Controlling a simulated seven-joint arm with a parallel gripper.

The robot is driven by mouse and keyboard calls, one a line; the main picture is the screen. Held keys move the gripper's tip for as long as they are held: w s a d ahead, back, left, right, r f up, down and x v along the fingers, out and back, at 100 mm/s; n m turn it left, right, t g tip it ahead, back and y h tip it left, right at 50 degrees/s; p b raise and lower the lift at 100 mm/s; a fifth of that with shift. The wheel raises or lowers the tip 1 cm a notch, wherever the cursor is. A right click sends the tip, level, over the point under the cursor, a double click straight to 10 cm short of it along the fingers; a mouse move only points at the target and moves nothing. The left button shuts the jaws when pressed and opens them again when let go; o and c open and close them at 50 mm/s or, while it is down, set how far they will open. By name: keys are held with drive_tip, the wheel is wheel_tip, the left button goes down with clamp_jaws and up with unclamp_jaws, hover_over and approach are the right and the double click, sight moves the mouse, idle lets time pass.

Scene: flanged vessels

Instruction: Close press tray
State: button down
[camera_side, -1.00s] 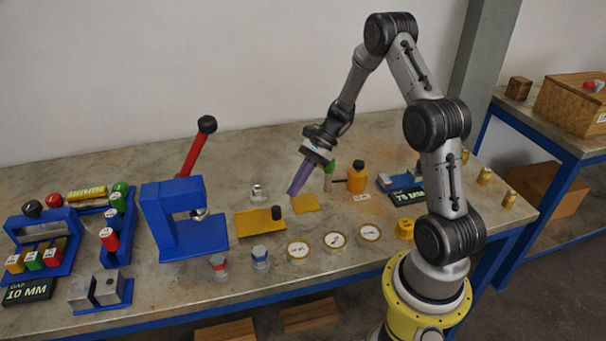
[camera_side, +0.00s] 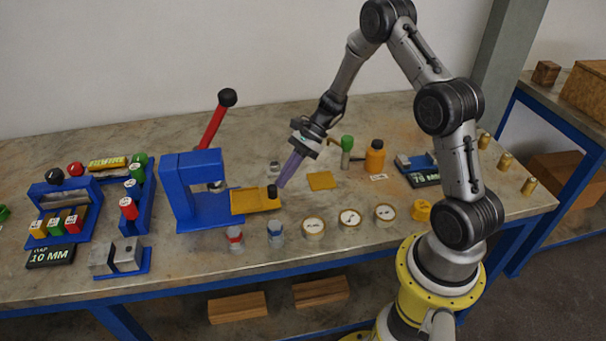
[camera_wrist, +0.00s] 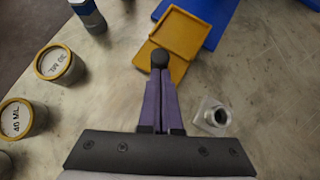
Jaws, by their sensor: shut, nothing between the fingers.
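The press tray (camera_side: 256,200) is a flat yellow tray with a black knob (camera_side: 272,191). It sticks out to the right of the blue press (camera_side: 190,188), its left part over the press base. My gripper (camera_side: 281,185) has purple fingers, shut and empty, pointing down and left with the tips at the knob's right side. In the wrist view the tray (camera_wrist: 184,32) lies ahead. The knob (camera_wrist: 159,58) is right at the fingertips (camera_wrist: 160,80); I cannot tell for sure whether they touch.
A metal nut (camera_wrist: 212,115) stands close beside the fingers in the wrist view. A yellow pad (camera_side: 321,180) lies to the right. The red press lever (camera_side: 214,128) is raised.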

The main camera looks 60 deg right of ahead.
sight(259, 193)
drive_tip(key=w+a, duration=0.4)
drive_tip(key=a, duration=0.1)
drive_tip(key=shift+w, duration=0.4)
drive_tip(key=shift+a, duration=0.1)
drive_tip(key=shift+r, duration=0.1)
